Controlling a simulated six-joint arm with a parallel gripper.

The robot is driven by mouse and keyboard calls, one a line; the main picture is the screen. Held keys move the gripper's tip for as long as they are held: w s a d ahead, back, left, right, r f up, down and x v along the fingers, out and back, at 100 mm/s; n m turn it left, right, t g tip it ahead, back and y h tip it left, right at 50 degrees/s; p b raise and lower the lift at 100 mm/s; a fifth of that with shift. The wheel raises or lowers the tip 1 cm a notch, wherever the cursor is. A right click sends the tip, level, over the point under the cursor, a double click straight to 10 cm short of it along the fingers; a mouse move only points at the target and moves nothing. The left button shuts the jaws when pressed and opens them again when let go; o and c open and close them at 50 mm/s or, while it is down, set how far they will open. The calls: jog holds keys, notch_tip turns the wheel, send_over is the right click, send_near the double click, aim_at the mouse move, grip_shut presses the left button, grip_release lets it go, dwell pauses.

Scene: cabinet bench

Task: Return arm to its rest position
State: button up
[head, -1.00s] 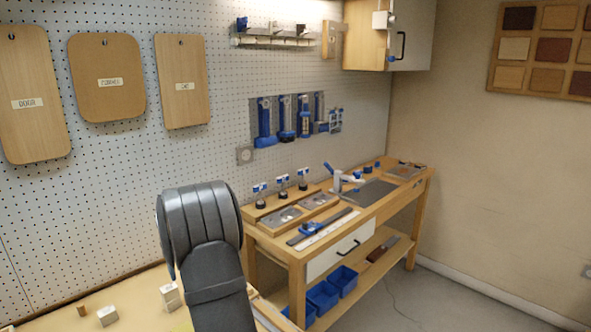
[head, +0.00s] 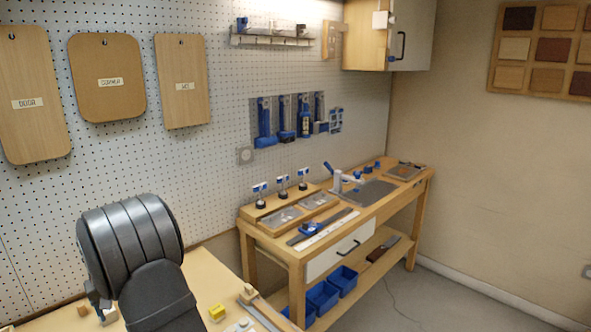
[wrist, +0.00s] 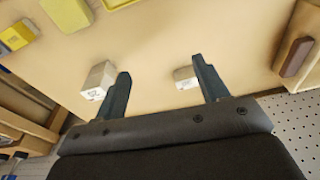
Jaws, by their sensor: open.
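My gripper (wrist: 163,85) shows in the wrist view with its two dark fingers spread apart and nothing held between them. Beyond the fingers is the wooden bench top (wrist: 150,45). A pale block (wrist: 98,80) lies by the left finger, and a second pale block (wrist: 185,77) shows beyond the gap, near the right finger. In the head view my dark padded arm stands over the lower left of the bench, and the gripper is mostly hidden behind it.
In the head view a yellow block (head: 216,312) and a small wooden piece (head: 247,293) lie right of my arm. A perforated wall panel (head: 215,100) rises close behind. A brown block (wrist: 297,57) lies at the wrist view's right. A second workbench (head: 290,245) stands farther right.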

jog(key=s+a+f, duration=0.2)
jog(key=s+a, duration=0.1)
jog(key=a, duration=0.1)
jog(key=s+a+f, duration=0.2)
jog(key=s+a, duration=0.2)
jog(key=s+a+f, duration=0.2)
jog(key=s+a, duration=0.1)
jog(key=a, duration=0.1)
jog(key=shift+s+a+f, duration=0.2)
jog(key=shift+s+f, duration=0.05)
jog(key=shift+s, duration=0.05)
jog(key=w+d+r, duration=0.3)
jog(key=w+d, duration=0.4)
jog(key=w+d+r, duration=0.4)
jog(key=w+d, duration=0.2)
jog(key=d, duration=0.2)
jog(key=shift+w, duration=0.35)
